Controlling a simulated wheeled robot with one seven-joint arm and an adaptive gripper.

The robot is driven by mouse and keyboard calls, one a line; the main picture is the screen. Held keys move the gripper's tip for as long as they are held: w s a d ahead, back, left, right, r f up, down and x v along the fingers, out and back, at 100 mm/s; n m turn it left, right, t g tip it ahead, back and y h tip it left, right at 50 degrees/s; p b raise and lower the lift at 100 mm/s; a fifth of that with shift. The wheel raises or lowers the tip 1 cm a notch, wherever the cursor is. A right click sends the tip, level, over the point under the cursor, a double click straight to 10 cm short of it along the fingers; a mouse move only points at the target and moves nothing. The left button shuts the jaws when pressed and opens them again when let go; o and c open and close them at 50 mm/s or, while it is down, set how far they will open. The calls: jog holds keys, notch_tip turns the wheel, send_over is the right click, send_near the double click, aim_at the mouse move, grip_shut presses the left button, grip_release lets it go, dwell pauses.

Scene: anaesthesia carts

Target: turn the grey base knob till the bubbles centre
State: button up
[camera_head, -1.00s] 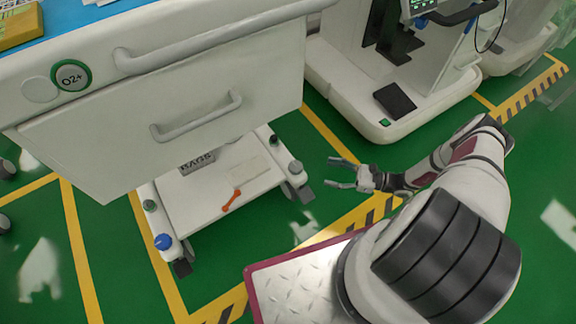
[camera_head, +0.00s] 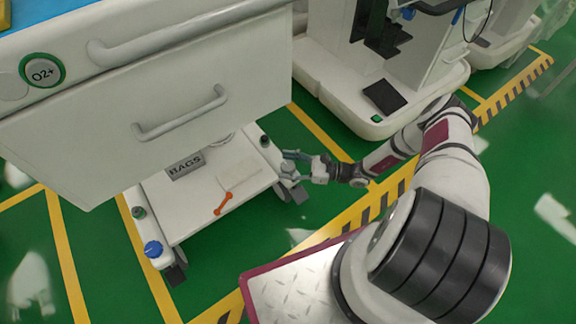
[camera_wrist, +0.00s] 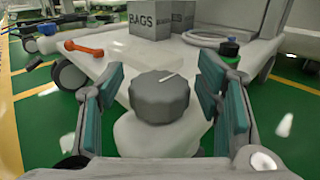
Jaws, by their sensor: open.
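The grey knob (camera_wrist: 158,96) sits on a white corner foot of the cart base (camera_wrist: 100,62), with a white line on its top pointing to the upper right in the wrist view. My gripper (camera_wrist: 160,66) is open, with one teal-padded finger on each side of the knob. Gaps show between the pads and the knob, so it is not gripped. In the head view my gripper (camera_head: 289,165) is at the base's right front corner and partly covers the knob. A pale flat panel (camera_head: 241,175) lies on the base. I cannot make out any bubbles.
A blue knob (camera_head: 153,249), a green knob (camera_head: 138,212) and a dark knob (camera_head: 265,140) stand at other base corners. An orange tool (camera_head: 223,203) and BAGS boxes (camera_head: 185,165) are on the base. The drawer (camera_head: 170,115) overhangs it.

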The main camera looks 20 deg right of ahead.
jog(key=c, duration=1.2)
jog(key=shift+o, duration=0.2)
jog(key=shift+n+g, duration=0.3)
jog(key=shift+g, duration=0.1)
jog(key=n+g+y, duration=0.1)
jog(key=n+g, duration=0.1)
jog(key=g, duration=0.1)
jog(key=n+g+y, duration=0.1)
jog(key=n+g, duration=0.1)
jog(key=g, duration=0.2)
jog(key=shift+n, duration=0.3)
jog(key=n+g, duration=0.2)
jog(key=g, duration=0.1)
jog(key=n+g, duration=0.2)
jog(key=g, duration=0.2)
jog(key=shift+s+n+h, duration=0.1)
jog(key=shift+n+h, duration=0.2)
jog(key=shift+n+g, duration=0.3)
jog(key=shift+g, duration=0.3)
jog(key=o, duration=1.2)
jog(key=shift+c, duration=0.2)
